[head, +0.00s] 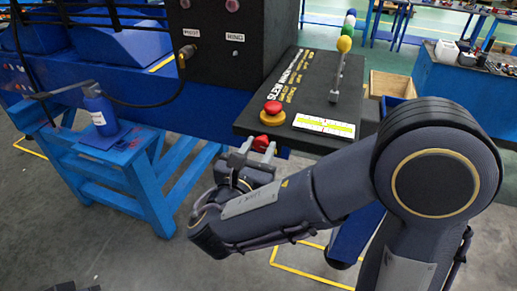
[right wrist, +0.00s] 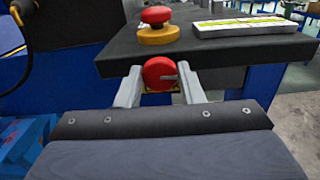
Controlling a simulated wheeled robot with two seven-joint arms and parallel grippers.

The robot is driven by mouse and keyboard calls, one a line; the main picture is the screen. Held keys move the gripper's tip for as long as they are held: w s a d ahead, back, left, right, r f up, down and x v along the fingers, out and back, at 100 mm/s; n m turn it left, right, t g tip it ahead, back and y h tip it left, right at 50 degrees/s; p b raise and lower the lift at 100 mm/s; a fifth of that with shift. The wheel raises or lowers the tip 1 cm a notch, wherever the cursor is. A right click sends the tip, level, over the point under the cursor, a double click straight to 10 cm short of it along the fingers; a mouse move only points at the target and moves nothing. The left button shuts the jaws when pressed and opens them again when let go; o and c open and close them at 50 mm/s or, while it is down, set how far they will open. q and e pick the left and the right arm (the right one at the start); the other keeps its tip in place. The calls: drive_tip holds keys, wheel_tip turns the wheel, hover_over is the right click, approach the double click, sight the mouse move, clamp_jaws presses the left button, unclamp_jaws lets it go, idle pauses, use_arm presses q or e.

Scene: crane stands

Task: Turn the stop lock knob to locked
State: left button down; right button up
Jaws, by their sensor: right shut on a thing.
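The stop lock knob (right wrist: 158,73) is a round red knob on the front edge of the black control panel (right wrist: 235,52). In the right wrist view a grey pointer bar on it lies almost level, toward the right. In the head view the knob (head: 261,143) shows just below the panel's front edge. My right gripper (right wrist: 160,92) is shut on the knob, one finger on each side. In the head view the right gripper (head: 258,150) reaches up to it from below. A small yellow label behind the knob is mostly hidden. My left gripper is out of view.
A red mushroom button on a yellow base (head: 272,114) stands on the panel just above the knob. A yellow-green gauge strip (head: 323,125) and a yellow-topped lever (head: 340,65) are to its right. A blue bottle (head: 100,112) stands at left.

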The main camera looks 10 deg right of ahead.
drive_tip(key=shift+f+m+b, duration=0.15)
drive_tip(key=shift+m+b, duration=0.35)
drive_tip(key=shift+b, duration=0.05)
drive_tip(key=m+b, duration=1.3)
drive_tip(key=b, duration=0.4)
drive_tip(key=shift+f+m, duration=0.15)
drive_tip(key=shift+m, duration=0.25)
drive_tip(key=shift+r+m+b, duration=0.2)
drive_tip(key=shift+m+b, duration=1.3)
drive_tip(key=shift+b, duration=0.05)
drive_tip(key=o, duration=1)
drive_tip(key=shift+r, duration=0.1)
drive_tip(key=shift+v, duration=3.9)
